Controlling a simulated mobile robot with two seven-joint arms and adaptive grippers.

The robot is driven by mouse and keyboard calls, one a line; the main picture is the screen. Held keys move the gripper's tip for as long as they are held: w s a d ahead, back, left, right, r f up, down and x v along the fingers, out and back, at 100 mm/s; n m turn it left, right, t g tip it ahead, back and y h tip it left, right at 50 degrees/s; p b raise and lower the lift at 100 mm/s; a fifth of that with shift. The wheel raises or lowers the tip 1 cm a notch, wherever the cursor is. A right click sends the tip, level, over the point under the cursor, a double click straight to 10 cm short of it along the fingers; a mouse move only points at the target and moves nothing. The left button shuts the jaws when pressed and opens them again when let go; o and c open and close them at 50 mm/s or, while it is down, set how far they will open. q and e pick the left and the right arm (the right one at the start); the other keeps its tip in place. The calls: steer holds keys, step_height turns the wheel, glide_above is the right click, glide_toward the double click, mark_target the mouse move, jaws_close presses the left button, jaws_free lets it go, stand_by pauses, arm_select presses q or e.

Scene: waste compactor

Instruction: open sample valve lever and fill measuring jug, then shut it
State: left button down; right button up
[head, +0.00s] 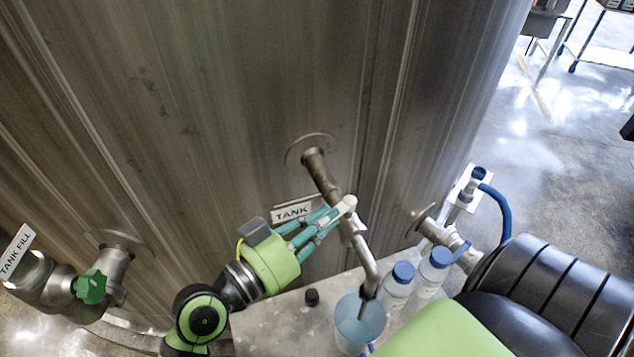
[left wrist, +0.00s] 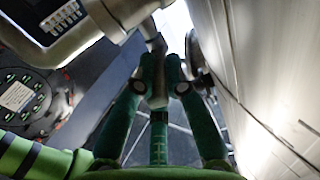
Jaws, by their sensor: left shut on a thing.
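The sample valve (head: 322,178) comes out of the tank wall, and its bent spout (head: 368,268) points down over the jug. My left gripper (head: 335,215) is shut on the valve's pale lever (head: 348,203). In the left wrist view the teal fingers (left wrist: 160,85) close around the grey lever (left wrist: 154,45). The measuring jug (head: 352,335) stands under the spout on the bench; it looks light blue and see-through. I cannot make out a stream or the level in it. My right gripper is not in view.
Two blue-capped bottles (head: 402,272) (head: 439,258) stand right of the jug. A small black cap (head: 312,297) lies on the bench (head: 265,325). A side pipe (head: 445,235) with a blue hose (head: 504,212) is at right. A green-handled valve (head: 90,287) sits at far left.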

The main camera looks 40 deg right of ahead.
arm_select(q)
steer(key=c, duration=1.2)
jaws_free()
steer(key=shift+s+f, duration=0.1)
steer(key=shift+s, duration=0.05)
steer(key=s+a, duration=0.1)
steer(key=a, duration=1.1)
